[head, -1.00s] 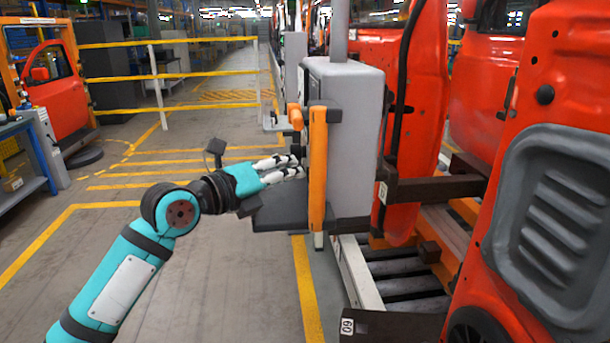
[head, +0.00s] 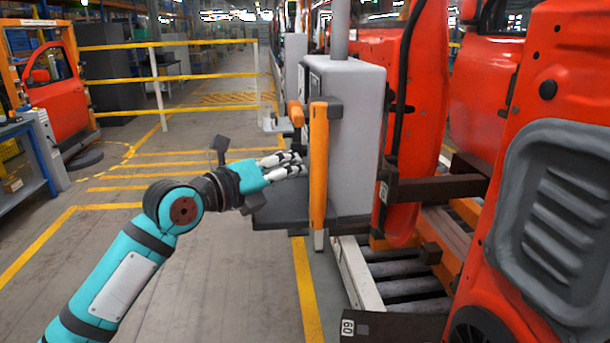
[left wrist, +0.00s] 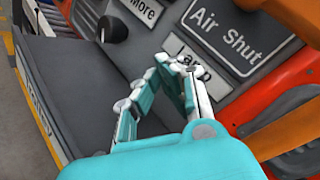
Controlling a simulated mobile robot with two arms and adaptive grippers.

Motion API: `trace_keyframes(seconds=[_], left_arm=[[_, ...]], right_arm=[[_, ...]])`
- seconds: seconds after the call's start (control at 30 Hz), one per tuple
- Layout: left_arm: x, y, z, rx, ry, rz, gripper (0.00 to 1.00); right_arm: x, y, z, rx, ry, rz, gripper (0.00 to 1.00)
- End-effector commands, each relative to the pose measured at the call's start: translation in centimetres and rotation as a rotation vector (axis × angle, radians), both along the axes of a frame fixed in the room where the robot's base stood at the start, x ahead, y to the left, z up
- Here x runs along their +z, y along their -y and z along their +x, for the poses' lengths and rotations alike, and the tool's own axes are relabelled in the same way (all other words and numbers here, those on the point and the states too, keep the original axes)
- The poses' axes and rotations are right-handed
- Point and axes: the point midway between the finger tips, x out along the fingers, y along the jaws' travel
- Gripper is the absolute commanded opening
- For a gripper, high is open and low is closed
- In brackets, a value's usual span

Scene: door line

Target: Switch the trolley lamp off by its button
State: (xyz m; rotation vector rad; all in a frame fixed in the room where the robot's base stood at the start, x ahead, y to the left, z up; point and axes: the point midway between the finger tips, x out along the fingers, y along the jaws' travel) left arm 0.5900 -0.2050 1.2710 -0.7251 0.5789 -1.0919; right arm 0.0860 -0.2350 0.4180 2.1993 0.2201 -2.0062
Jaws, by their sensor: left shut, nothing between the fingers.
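The trolley's control box is a grey cabinet (head: 350,130) with an orange upright handle (head: 318,165) in the middle of the head view. My left gripper (head: 299,163) is at its left side, just left of the handle, above a dark shelf (head: 280,212). In the left wrist view my left gripper (left wrist: 178,62) has its fingertips together, with nothing between them, in front of a "Lamp" label (left wrist: 203,72) that they partly cover. I cannot see a lamp button; the fingers may hide it. Whether fingertips touch the panel cannot be told. My right gripper is out of view.
An "Air Shut" label (left wrist: 228,32) and a black knob (left wrist: 112,29) are close by on the panel. Red car doors (head: 560,80) hang close on the right. A yellow railing (head: 170,77) stands behind; the floor on the left is open.

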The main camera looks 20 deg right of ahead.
Motion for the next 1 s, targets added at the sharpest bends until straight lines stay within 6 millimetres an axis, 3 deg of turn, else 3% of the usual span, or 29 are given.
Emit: trace_keyframes(seconds=[0.47, 1.0], left_arm=[[-0.2, -0.7, 0.2, 0.0, 0.0, 0.002, 0.0], [-0.2, -5.7, 1.7, 0.001, 0.001, 0.001, 0.0]], right_arm=[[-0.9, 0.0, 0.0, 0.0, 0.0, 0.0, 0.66], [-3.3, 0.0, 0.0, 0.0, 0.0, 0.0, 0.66]])
